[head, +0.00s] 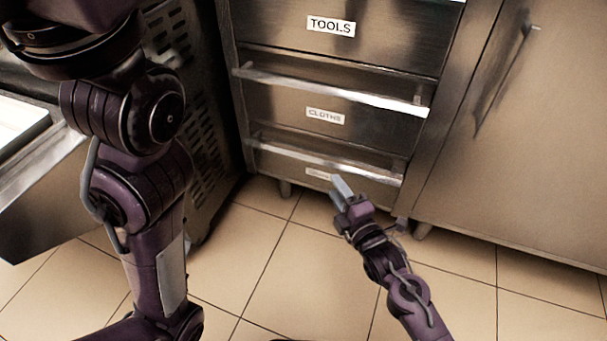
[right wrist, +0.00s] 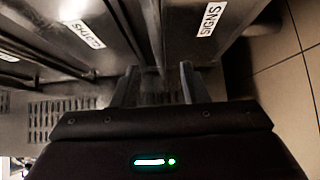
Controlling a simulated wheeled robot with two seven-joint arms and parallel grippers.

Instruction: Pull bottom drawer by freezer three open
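The bottom drawer (head: 285,165) is shut, below the CLOTHS drawer (head: 280,105). Its bar handle (head: 290,152) runs across its front. Its label is partly hidden in the head view; in the right wrist view the label (right wrist: 209,18) reads SIGNS. My right gripper (head: 341,186) is low in front of this drawer, just below the handle in the picture. In the right wrist view its two fingers (right wrist: 156,82) are apart, pointing at the drawer front. The handle bar seems to run toward the gap; I cannot tell whether they touch. My left gripper is not in view.
The TOOLS drawer (head: 270,22) is above. A cupboard door (head: 540,130) with a long handle stands to the right. A perforated metal machine side (head: 205,120) stands left of the drawers, partly behind my left arm. The tiled floor (head: 290,270) in front is clear.

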